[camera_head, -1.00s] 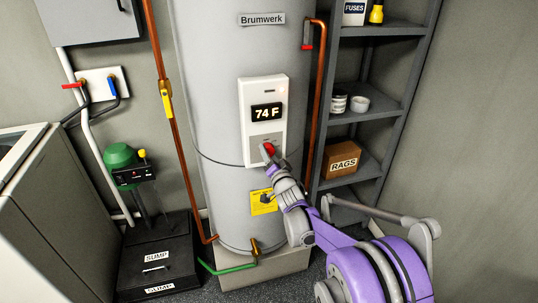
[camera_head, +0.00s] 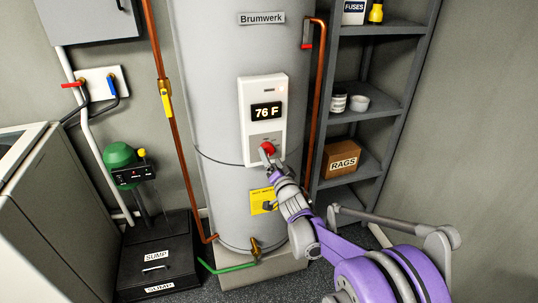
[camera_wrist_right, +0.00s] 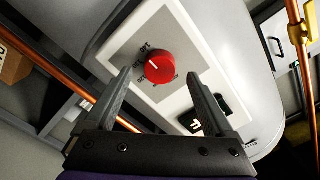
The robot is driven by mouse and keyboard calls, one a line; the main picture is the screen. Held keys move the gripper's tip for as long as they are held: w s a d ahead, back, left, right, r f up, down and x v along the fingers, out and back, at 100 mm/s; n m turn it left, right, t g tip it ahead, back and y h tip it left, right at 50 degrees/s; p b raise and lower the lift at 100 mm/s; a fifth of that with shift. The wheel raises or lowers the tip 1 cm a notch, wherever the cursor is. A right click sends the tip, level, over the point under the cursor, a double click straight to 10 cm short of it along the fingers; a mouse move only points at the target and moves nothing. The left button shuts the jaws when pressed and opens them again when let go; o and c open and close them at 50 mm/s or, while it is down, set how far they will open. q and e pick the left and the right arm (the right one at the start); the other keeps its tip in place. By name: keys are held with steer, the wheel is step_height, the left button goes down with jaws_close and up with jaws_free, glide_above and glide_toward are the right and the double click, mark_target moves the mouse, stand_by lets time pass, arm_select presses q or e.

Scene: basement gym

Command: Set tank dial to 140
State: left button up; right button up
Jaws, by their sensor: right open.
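The grey water tank (camera_head: 222,100) stands in the middle of the head view. Its white control panel (camera_head: 251,93) has a display (camera_head: 266,112) reading 76 F. Below the display is the red dial (camera_head: 267,148), which also shows in the right wrist view (camera_wrist_right: 160,68) with a white pointer line on it. My right gripper (camera_head: 268,160) is just in front of and below the dial. In the right wrist view its two fingers (camera_wrist_right: 160,88) are spread apart on either side of the dial, with nothing held between them. My left gripper is not in view.
Copper pipes (camera_head: 313,110) run down both sides of the tank. Grey shelves (camera_head: 378,115) with a RAGS box (camera_head: 341,158) stand to the right. A black sump unit (camera_head: 150,260) and a grey cabinet (camera_head: 50,200) are at the left.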

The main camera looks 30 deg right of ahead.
steer(key=v, duration=0.7)
steer(key=shift+s, duration=0.3)
steer(key=s+a+f+n+g+y+p, duration=0.1)
steer(key=s+a+n+g+p, duration=0.2)
steer(key=s+a, duration=0.3)
steer(key=s+a+f+n+g+y+p, duration=0.1)
steer(key=s+a+n+g+p, duration=0.2)
steer(key=s, duration=0.9)
steer(key=s+a+f+n+g+y+p, duration=0.1)
steer(key=s+a+n+g+y+p, duration=0.1)
steer(key=s+a+n+g, duration=0.3)
steer(key=s+a+g+p, duration=0.1)
steer(key=s+a, duration=0.3)
steer(key=s, duration=0.1)
steer(key=shift+a+n+p, duration=0.2)
steer(key=shift+n+p, duration=0.2)
